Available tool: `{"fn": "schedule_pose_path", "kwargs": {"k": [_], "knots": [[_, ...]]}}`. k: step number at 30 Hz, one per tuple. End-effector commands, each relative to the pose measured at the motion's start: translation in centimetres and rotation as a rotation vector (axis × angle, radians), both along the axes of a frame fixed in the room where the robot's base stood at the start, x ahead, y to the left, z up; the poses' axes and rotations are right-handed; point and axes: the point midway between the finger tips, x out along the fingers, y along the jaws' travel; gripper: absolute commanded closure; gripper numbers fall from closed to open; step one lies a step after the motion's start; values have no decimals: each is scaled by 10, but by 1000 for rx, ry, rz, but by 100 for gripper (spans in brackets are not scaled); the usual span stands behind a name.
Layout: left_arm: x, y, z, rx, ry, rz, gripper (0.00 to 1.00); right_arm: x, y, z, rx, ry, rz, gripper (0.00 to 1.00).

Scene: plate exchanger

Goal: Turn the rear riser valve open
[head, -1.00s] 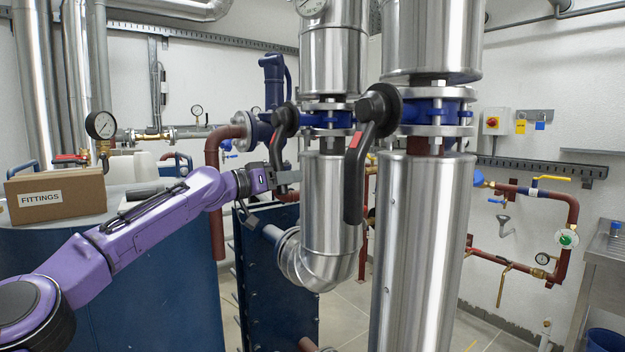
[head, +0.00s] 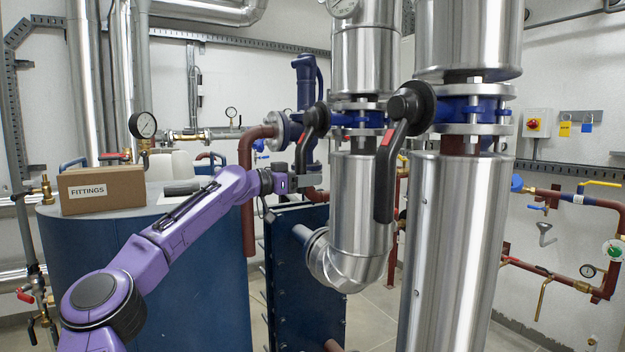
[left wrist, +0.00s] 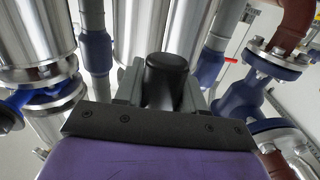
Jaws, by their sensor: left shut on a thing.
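The rear riser valve (head: 365,120) is a blue body between steel flanges on the farther silver riser. Its black lever (head: 307,138) hangs down from a round hub at the valve's left, its lower end leaning slightly left. My left gripper (head: 292,183) is shut on the lower part of this lever. In the left wrist view the rounded black lever end (left wrist: 166,76) sits between the grey jaws of my left gripper (left wrist: 160,92). The lever's lowest part is partly hidden by the jaws. My right gripper is out of view.
The front riser's valve (head: 462,112) has a similar black lever (head: 388,165) hanging down, close to the right of the held one. A FITTINGS box (head: 103,190) stands on a blue tank (head: 150,260) beneath my left arm. A dark blue plate stack (head: 300,275) stands below the gripper.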

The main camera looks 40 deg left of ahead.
Motion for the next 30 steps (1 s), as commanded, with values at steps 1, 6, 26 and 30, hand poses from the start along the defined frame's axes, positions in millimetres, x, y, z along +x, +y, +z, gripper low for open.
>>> {"fn": "schedule_pose_path", "kwargs": {"k": [1, 6, 26, 30], "knots": [[-1, 3, 3, 1, -7, 7, 100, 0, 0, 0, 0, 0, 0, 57], [0, 2, 4, 0, -7, 7, 45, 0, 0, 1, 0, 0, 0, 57], [-61, 23, 0, -4, -14, 2, 40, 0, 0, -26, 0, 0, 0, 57], [-84, 32, -1, -4, -10, 3, 40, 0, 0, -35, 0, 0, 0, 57]]}}
